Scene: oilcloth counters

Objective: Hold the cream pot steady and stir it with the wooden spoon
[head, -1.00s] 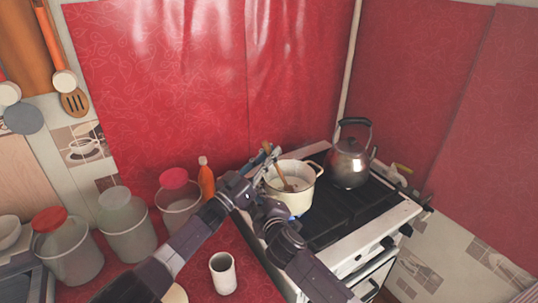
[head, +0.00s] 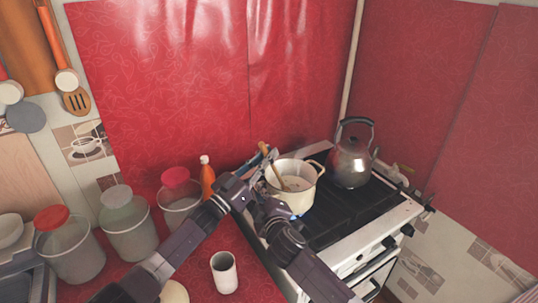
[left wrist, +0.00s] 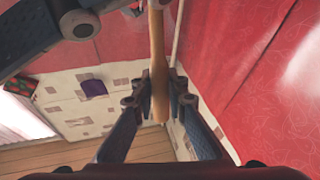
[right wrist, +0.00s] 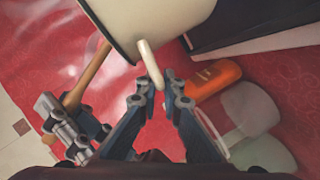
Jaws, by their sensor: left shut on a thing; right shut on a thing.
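The cream pot (head: 297,201) stands upright on the stove, at its near left side. The wooden spoon (head: 278,171) leans in it, bowl end inside and handle toward the upper left. My left gripper (head: 265,157) is shut on the spoon's handle above the pot's left rim. In the left wrist view the spoon handle (left wrist: 158,50) runs between the fingers (left wrist: 159,100). My right gripper (right wrist: 160,88) is shut on the pot's side handle (right wrist: 150,62). In the head view my arm partly hides this grip. The spoon's bowl end is not clearly visible.
A metal kettle (head: 352,164) stands right of the pot on the black stove top (head: 345,210). An orange bottle (head: 207,180) and several lidded jars stand left. A white cup (head: 224,272) stands in front. The red wall covering (head: 200,80) is close behind.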

